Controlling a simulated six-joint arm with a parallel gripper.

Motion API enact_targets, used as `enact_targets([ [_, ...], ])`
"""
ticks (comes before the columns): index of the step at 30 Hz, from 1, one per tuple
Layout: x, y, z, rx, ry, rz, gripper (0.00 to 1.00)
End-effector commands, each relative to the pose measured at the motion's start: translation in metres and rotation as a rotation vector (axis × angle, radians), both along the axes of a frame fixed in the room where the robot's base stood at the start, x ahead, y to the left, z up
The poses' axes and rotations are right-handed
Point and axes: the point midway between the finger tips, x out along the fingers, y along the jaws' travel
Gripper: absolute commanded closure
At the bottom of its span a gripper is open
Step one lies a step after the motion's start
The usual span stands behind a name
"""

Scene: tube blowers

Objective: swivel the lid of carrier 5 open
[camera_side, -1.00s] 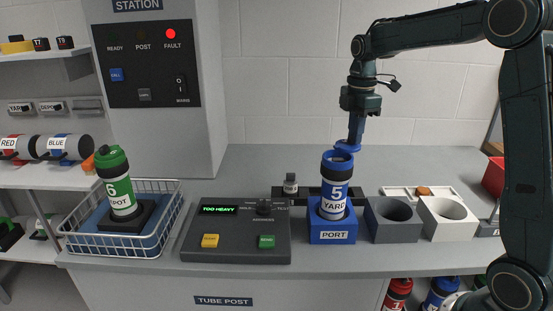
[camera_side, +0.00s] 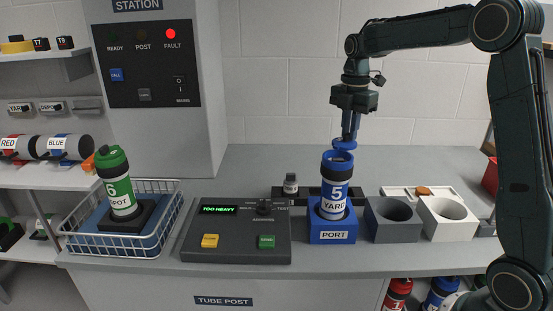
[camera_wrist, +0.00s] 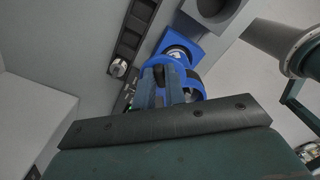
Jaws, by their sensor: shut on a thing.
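The blue carrier marked 5 YARD (camera_side: 336,190) stands upright in the blue port block (camera_side: 333,231). Its blue lid (camera_side: 343,144) is swung aside, behind and slightly right of the mouth, so the rim and part of the opening show. My gripper (camera_side: 348,137) points down from above and is shut on the lid. In the wrist view my gripper's fingers (camera_wrist: 170,84) are close together at the blue lid, with the open mouth partly seen beyond. The fingers hide part of the lid there.
A grey block (camera_side: 391,228) and a white block (camera_side: 447,227), each with a round hole, stand right of the port. A console (camera_side: 236,241) reads TOO HEAVY. The fault lamp is red.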

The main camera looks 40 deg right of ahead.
Motion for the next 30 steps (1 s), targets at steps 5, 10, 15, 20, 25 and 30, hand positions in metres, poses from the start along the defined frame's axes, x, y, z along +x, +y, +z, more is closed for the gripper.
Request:
enact_targets([
  [5, 0.000, 0.000, 0.001, -0.001, -0.002, -0.001, 0.72],
  [10, 0.000, 0.000, 0.000, 0.000, -0.001, -0.001, 0.65],
  [15, 0.000, 0.000, 0.001, 0.000, -0.001, -0.001, 0.65],
  [20, 0.000, 0.000, 0.005, 0.000, -0.001, -0.001, 0.65],
  [25, 0.001, 0.000, 0.019, -0.001, -0.003, -0.001, 0.65],
  [30, 0.001, 0.000, 0.042, -0.001, -0.004, -0.001, 0.65],
])
